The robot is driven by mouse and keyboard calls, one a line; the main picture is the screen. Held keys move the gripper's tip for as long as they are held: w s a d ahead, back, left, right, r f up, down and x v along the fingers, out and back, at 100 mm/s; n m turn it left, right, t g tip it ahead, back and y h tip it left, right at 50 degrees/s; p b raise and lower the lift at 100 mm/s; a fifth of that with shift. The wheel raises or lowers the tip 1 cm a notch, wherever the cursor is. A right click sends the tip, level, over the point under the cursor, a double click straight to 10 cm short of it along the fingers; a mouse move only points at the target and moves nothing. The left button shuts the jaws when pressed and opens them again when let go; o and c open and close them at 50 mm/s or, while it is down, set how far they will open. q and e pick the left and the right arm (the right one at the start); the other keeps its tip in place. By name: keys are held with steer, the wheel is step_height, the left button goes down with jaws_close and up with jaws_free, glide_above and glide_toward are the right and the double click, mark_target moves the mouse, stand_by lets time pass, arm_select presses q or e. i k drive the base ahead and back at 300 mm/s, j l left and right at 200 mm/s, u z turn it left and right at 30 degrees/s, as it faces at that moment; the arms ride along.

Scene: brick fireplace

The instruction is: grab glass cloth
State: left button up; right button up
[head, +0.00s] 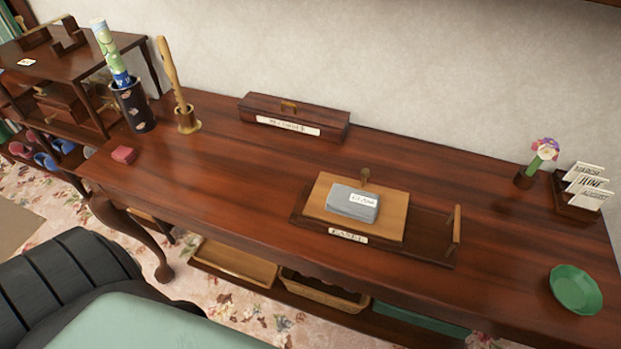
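A grey-blue folded cloth (346,206) with a white label lies on a light wooden board (391,213) near the middle of the long table. The label's writing seems to read "glass", but it is small. The board sits on a dark wooden tray (430,248) with a labelled front edge and an upright light wooden piece at its right end. Neither of my grippers shows in the head view. Nothing touches the cloth from above.
Trays (237,262) sit below. Table space left of the cloth is clear.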

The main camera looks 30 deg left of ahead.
mark_target(351, 203)
steer(key=u, duration=0.7)
